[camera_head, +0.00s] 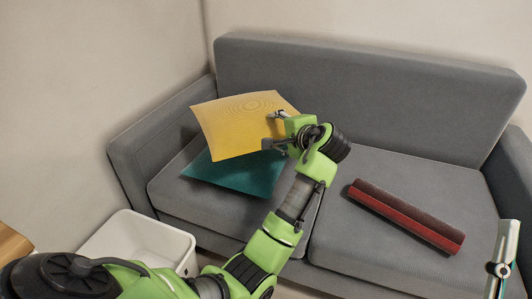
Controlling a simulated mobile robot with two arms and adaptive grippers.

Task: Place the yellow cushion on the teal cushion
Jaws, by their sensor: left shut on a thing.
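The yellow cushion (235,124) is gripped at its right edge by my left gripper (272,130). It is slightly tilted, over the back part of the teal cushion, and hides much of it. Whether the two touch is hard to tell. The teal cushion (240,177) lies on the left seat of the grey sofa (368,100); its front part shows below the yellow cushion. My left gripper is shut on the yellow cushion's edge, with the arm reaching in from the lower left. My right gripper is not clearly in view.
A dark red rolled item (405,216) lies on the right sofa seat. A white bin (140,240) stands on the floor at the lower left, near the sofa's left armrest (150,140). A wooden surface (14,243) shows at the left edge. A metallic object (502,262) stands at the lower right.

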